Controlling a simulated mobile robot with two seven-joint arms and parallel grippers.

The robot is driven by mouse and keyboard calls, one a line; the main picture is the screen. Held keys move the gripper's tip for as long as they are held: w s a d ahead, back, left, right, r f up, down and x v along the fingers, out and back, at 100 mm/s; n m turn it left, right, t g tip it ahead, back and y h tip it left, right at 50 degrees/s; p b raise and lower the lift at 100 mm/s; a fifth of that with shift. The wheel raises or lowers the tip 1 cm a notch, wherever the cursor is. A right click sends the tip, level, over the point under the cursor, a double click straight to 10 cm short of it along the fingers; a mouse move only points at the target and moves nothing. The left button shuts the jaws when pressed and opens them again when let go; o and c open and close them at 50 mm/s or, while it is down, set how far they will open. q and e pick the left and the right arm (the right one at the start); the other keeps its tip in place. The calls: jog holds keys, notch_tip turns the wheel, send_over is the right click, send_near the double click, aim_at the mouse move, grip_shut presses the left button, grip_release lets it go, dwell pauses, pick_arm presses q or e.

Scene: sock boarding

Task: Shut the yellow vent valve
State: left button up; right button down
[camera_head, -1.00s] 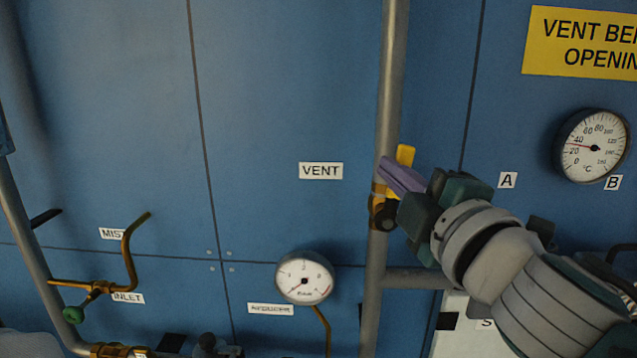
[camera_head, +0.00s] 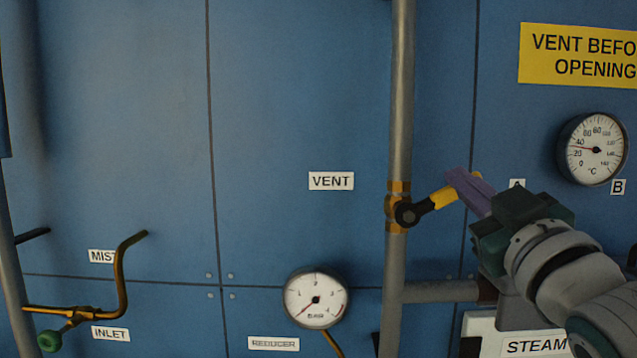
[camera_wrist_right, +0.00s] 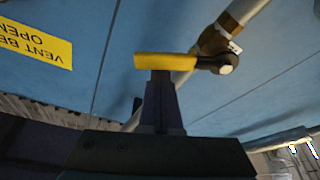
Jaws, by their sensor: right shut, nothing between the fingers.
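The yellow vent valve handle (camera_head: 443,198) sticks out to the right of the vertical grey pipe and tilts slightly up, close to crosswise to it. Its dark hub sits on the brass valve body (camera_head: 398,208), below and right of the VENT label (camera_head: 331,181). My right gripper (camera_head: 457,180) is shut and empty, its purple fingers against or just above the handle's free end. In the right wrist view the shut fingertips (camera_wrist_right: 160,74) meet the side of the yellow handle (camera_wrist_right: 165,61); exact contact is hard to tell. My left gripper is out of view.
The vertical pipe (camera_head: 402,90) runs up the blue panel, with a side pipe (camera_head: 440,292) below the valve. A pressure gauge (camera_head: 316,298) is lower left and a temperature gauge (camera_head: 593,149) is right.

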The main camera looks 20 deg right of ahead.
pick_arm(q)
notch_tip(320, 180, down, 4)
jog(key=b, duration=0.2)
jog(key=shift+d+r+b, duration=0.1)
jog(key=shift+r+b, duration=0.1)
jog(key=shift+b, duration=0.2)
pick_arm(e)
jog(key=f+m, duration=0.1)
jog(key=d+f+m+h, duration=0.1)
jog(key=m, duration=0.1)
jog(key=f+m+h, duration=0.1)
jog(key=m, duration=0.1)
jog(key=shift+s+d, duration=0.2)
jog(key=shift+d, duration=0.05)
jog(key=shift+f, duration=0.15)
pick_arm(q)
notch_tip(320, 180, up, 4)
jog(key=p, duration=0.4)
pick_arm(e)
notch_tip(320, 180, up, 5)
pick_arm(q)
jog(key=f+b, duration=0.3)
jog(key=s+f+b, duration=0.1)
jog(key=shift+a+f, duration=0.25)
pick_arm(e)
jog(key=v, duration=1)
jog(key=shift+a+f, duration=0.25)
jog(key=shift+f, duration=0.15)
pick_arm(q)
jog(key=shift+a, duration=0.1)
